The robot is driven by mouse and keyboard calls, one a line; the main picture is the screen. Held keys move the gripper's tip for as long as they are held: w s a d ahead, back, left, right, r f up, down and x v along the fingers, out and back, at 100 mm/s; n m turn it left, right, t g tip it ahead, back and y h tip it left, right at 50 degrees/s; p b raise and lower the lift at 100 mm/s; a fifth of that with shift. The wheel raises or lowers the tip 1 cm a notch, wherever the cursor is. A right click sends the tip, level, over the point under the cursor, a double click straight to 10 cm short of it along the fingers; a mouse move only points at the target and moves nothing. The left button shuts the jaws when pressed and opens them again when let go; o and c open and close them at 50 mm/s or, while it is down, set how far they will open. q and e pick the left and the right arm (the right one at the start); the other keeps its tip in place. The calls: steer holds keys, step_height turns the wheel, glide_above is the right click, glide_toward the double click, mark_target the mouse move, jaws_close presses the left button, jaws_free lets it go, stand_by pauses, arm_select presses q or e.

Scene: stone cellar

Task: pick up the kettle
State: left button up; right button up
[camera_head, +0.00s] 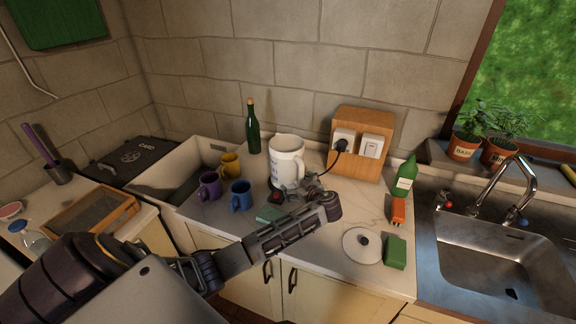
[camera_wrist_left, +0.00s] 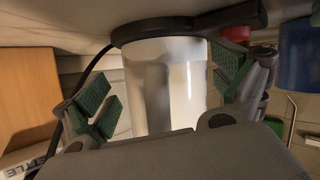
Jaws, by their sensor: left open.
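The white kettle (camera_head: 286,158) stands upright on the counter before the wooden socket box, its upper part clear in the head view. My left arm reaches in from the left, and my left gripper (camera_head: 300,190) is at the kettle's lower front, partly covering its base. In the left wrist view, which is upside down, the kettle (camera_wrist_left: 182,85) stands on a dark base (camera_wrist_left: 190,22). My open left gripper (camera_wrist_left: 170,92) has a green-padded finger on each side of it. I cannot tell whether the pads touch it. My right gripper is not in view.
Purple (camera_head: 209,186), yellow (camera_head: 230,165) and blue (camera_head: 240,196) mugs stand left of the kettle. A dark green bottle (camera_head: 253,130) is behind. The wooden socket box (camera_head: 361,122), with a plugged cord, is close at right. A round lid (camera_head: 362,246) lies at the front right.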

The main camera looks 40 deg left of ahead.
arm_select(q)
steer(key=shift+w+a+f, duration=0.25)
steer(key=shift+a, duration=0.2)
steer(key=shift+c, duration=0.3)
jaws_close()
steer(key=shift+r, duration=0.1)
stand_by(0.6)
